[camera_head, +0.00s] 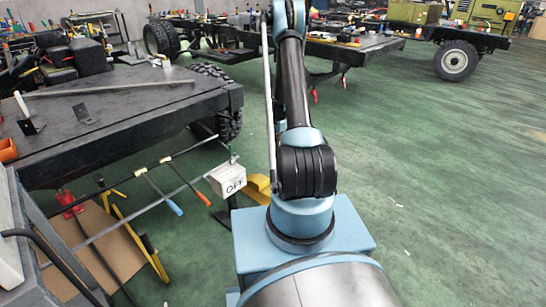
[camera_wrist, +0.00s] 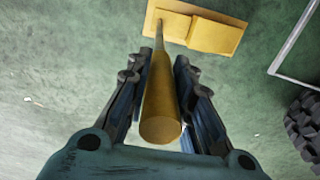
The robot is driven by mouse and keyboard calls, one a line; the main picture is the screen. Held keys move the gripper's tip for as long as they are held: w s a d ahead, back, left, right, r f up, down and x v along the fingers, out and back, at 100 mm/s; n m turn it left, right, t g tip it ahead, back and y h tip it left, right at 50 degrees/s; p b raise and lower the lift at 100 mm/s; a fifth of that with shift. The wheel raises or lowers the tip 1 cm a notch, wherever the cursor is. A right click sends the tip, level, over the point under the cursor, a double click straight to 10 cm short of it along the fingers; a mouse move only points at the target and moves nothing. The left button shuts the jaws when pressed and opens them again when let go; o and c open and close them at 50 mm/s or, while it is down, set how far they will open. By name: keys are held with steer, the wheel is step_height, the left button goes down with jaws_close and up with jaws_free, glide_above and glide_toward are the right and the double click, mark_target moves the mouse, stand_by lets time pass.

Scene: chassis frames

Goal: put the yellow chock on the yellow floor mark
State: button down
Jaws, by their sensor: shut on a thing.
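In the wrist view, my gripper (camera_wrist: 163,62) is shut around a thick yellow upright handle (camera_wrist: 160,112). The handle runs away from the camera and narrows towards the yellow chock (camera_wrist: 212,32), a flat plate with a raised wedge part. It appears joined to the plate's left part. I cannot tell whether the chock touches the green floor. In the head view a yellow piece (camera_head: 258,187) shows beside my arm, partly hidden; I cannot tell whether it is the chock. My gripper is not visible there. I cannot make out a separate yellow floor mark in either view.
A dark tyre (camera_wrist: 304,122) and a pale thin frame (camera_wrist: 274,68) lie at the right of the wrist view. A white box marked OFF (camera_head: 227,180) and a black chassis frame (camera_head: 120,115) stand left of my arm. The green floor is open at right.

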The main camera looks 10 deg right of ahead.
steer(key=shift+a+f, duration=0.1)
steer(key=shift+f, duration=2.25)
steer(key=c, duration=1.4)
jaws_free()
